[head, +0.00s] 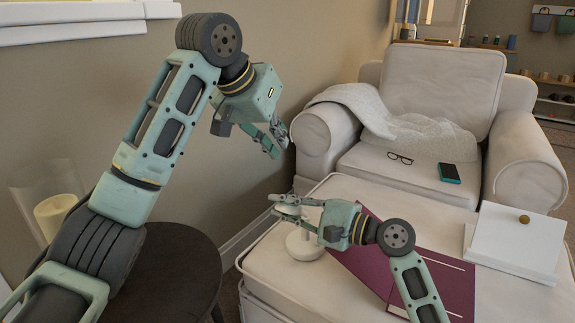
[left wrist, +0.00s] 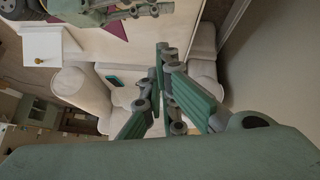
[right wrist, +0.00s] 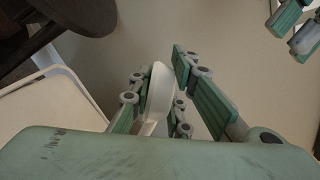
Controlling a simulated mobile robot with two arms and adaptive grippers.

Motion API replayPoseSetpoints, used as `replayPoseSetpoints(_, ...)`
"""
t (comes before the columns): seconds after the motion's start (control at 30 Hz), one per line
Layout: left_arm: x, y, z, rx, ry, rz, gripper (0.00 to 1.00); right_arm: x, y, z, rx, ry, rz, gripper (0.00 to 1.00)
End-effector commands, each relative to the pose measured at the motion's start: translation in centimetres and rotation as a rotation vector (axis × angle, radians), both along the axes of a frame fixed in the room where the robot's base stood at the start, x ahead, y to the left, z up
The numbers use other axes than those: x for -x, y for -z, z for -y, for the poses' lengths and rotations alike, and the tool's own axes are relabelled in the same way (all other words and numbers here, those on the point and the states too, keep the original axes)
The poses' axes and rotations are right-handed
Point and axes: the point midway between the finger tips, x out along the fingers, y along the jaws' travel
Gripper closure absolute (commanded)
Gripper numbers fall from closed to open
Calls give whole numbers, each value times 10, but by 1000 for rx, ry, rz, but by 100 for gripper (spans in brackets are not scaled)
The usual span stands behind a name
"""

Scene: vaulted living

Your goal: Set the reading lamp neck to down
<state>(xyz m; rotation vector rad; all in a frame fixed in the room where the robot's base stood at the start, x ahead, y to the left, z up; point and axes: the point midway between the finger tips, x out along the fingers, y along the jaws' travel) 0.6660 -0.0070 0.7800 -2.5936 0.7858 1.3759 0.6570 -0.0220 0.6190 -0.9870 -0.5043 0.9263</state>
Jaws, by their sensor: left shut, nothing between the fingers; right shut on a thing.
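The reading lamp is white; its round base (head: 305,243) stands on the cream ottoman, near its left edge. My right gripper (head: 283,207) is beside the upper part of the lamp and hides much of its neck. In the right wrist view, its fingers are closed around the white lamp part (right wrist: 158,92). My left gripper (head: 279,139) is shut and empty in the air, above and behind the lamp, near the armchair's left arm. Its fingers also show together in the left wrist view (left wrist: 163,62).
Behind is a white armchair (head: 440,85) with a blanket, glasses (head: 399,158) and a phone (head: 449,173). A dark round table (head: 180,265) stands at left.

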Motion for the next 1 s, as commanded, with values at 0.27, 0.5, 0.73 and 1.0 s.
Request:
replayPoseSetpoints(0.27,-22,40,19,-1,0,-4,100,0,0,0,0,0,-1,100)
replayPoseSetpoints(0.5,-44,81,38,-1,0,-2,100,0,0,0,0,0,-1,100)
replayPoseSetpoints(0.73,-27,99,31,0,1,1,100,0,0,0,0,0,-1,100)
replayPoseSetpoints(1.0,-19,107,29,0,0,1,100,0,0,0,0,0,-1,100)
